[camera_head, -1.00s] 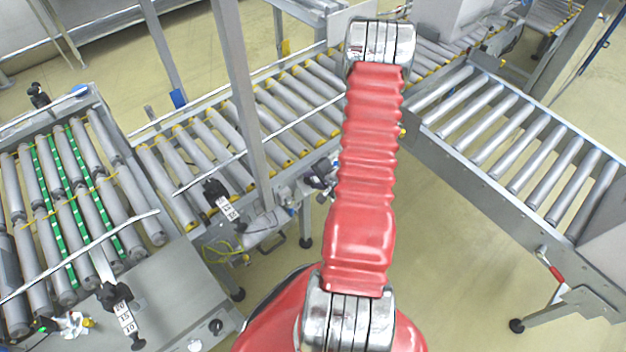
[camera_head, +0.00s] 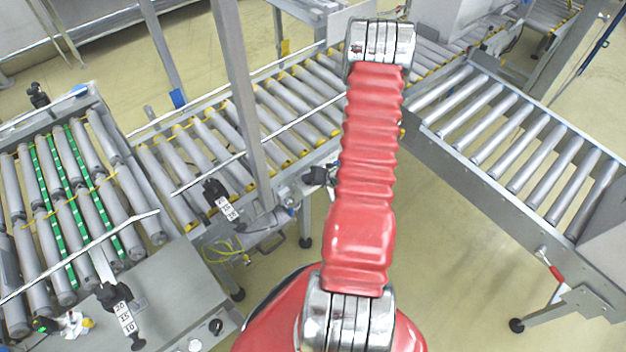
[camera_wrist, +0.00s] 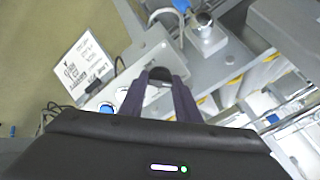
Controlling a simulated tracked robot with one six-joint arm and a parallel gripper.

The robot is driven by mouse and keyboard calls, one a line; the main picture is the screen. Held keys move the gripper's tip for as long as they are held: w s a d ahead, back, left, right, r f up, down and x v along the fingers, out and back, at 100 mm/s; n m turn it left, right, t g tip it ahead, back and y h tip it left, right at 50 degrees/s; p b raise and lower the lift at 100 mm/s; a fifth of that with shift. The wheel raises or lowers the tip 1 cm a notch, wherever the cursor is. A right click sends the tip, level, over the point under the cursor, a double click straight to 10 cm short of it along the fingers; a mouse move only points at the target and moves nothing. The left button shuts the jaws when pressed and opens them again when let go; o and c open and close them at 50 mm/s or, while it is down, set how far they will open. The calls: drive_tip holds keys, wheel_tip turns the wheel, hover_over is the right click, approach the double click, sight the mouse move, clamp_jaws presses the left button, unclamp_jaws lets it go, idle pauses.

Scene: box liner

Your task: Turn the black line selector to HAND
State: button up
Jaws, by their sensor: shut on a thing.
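In the wrist view, my gripper (camera_wrist: 158,83) reaches onto a grey control box with its two dark fingers on either side of the black selector (camera_wrist: 158,74). The fingers are closed on it, and they hide most of it. I cannot read which position it points to. The control box (camera_wrist: 147,60) is light grey metal. In the head view my red arm covers the gripper and the selector.
A white printed label (camera_wrist: 82,62) lies left of the fingers, with a small black part beside it. A grey block with a blue top (camera_wrist: 207,33) stands beyond. Roller conveyors (camera_head: 285,105) surround the arm, and an upright post (camera_head: 240,100) stands left of it.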

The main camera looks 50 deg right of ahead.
idle(0.3)
drive_tip(key=o, duration=0.8)
drive_tip(key=v, duration=1.3)
drive_tip(key=shift+s+r, duration=0.2)
drive_tip(key=shift+s, duration=0.15)
drive_tip(key=shift+a, duration=0.15)
